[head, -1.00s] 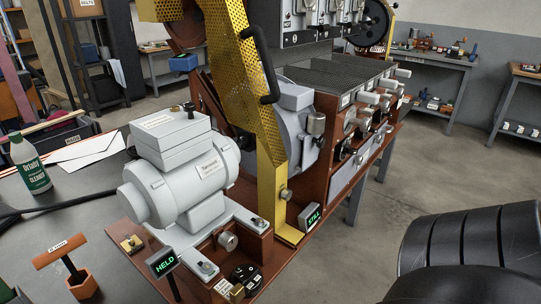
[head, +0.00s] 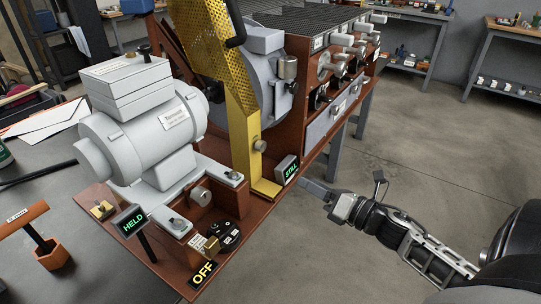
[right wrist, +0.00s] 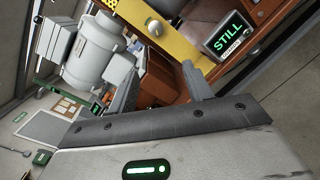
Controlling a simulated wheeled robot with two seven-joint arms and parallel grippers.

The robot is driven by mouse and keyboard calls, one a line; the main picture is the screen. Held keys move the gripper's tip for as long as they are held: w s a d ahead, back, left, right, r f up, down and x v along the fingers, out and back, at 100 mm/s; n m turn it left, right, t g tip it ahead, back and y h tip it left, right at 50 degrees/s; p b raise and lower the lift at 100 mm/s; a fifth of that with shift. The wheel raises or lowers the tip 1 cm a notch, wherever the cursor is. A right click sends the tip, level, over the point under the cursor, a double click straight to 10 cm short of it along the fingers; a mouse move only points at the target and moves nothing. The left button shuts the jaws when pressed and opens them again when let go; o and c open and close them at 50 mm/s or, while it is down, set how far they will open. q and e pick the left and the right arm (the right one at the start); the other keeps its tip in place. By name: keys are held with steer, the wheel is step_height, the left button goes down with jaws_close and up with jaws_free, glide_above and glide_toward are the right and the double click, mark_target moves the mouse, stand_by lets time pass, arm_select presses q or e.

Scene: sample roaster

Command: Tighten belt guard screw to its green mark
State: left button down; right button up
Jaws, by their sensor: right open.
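The yellow belt guard (head: 240,120) stands upright beside the grey motor (head: 145,125). A round metal screw head (head: 259,146) sits low on the guard's yellow leg. It also shows in the right wrist view (right wrist: 154,27), beyond the fingers. My right gripper (head: 312,187) is to the right of the guard's foot, near the small STILL display (head: 290,171). In the right wrist view its two fingers (right wrist: 160,78) are apart with nothing gripped between them. The screw is clear of them. My left gripper is not in view.
A HELD display (head: 133,220) and an OFF sign (head: 203,273) stand at the front of the red-brown base (head: 160,258). A red-handled tool (head: 25,218) stands in an orange hex holder (head: 54,256) at left. Open floor lies to the right.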

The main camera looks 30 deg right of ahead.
steer(key=d+r+n+y, duration=0.2)
steer(key=d+n, duration=0.1)
steer(key=n, duration=0.6)
glide_toward(263, 147)
steer(key=shift+g, duration=0.4)
steer(key=x, duration=0.8)
steer(key=shift+w+r, duration=0.25)
steer(key=shift+w, duration=0.1)
steer(key=c, duration=1)
